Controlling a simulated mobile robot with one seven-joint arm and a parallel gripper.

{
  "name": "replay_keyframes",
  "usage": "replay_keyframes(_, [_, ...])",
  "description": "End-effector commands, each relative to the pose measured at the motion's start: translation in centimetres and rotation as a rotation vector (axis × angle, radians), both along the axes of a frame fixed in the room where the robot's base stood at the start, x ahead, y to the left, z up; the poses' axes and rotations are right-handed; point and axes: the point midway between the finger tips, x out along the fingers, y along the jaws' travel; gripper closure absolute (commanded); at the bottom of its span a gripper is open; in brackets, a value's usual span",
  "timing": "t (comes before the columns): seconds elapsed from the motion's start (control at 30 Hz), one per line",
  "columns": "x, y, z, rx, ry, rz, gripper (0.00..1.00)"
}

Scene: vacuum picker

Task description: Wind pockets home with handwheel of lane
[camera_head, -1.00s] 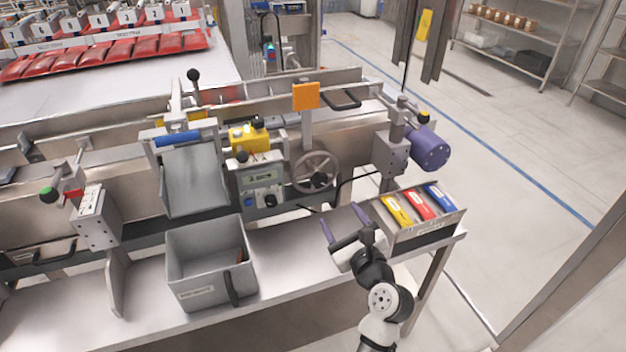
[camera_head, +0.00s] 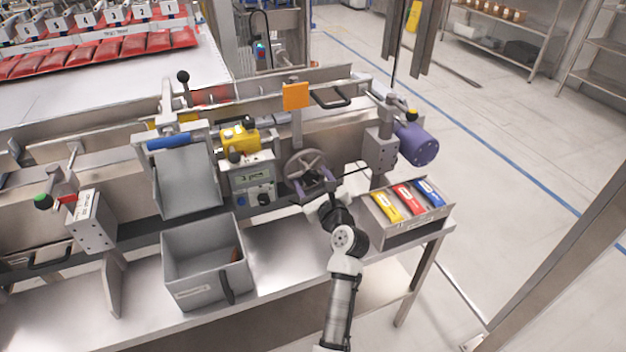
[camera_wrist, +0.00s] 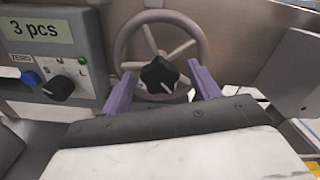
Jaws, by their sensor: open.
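The grey spoked handwheel (camera_head: 305,164) stands on the front of the lane, right of the control box. In the wrist view the handwheel (camera_wrist: 160,33) fills the upper middle, with a black star knob (camera_wrist: 160,75) at its lower part. My gripper (camera_head: 315,186) is at the lower part of the wheel. Its purple fingers (camera_wrist: 162,88) are open, one on each side of the star knob. I cannot tell whether they touch the knob or the rim. The pockets are not clearly made out in these views.
The control box (camera_wrist: 55,45) with a "3 pcs" display and knobs is left of the wheel. A grey bin (camera_head: 205,278) stands on the bench below. A tray (camera_head: 405,237) of yellow, red and blue packs is at the right, near a purple motor (camera_head: 418,145).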

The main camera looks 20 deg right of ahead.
Motion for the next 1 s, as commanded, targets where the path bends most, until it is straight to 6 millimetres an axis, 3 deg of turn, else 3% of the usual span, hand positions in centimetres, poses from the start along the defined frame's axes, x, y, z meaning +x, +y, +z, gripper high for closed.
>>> replay_keyframes(0.23, [0.09,0.03,0.00,0.000,0.000,0.000,0.39])
replay_keyframes(0.6, [0.06,0.01,0.01,0.000,0.000,0.000,0.83])
replay_keyframes(1.0, [0.07,0.06,-0.06,-0.089,-0.004,0.001,0.83])
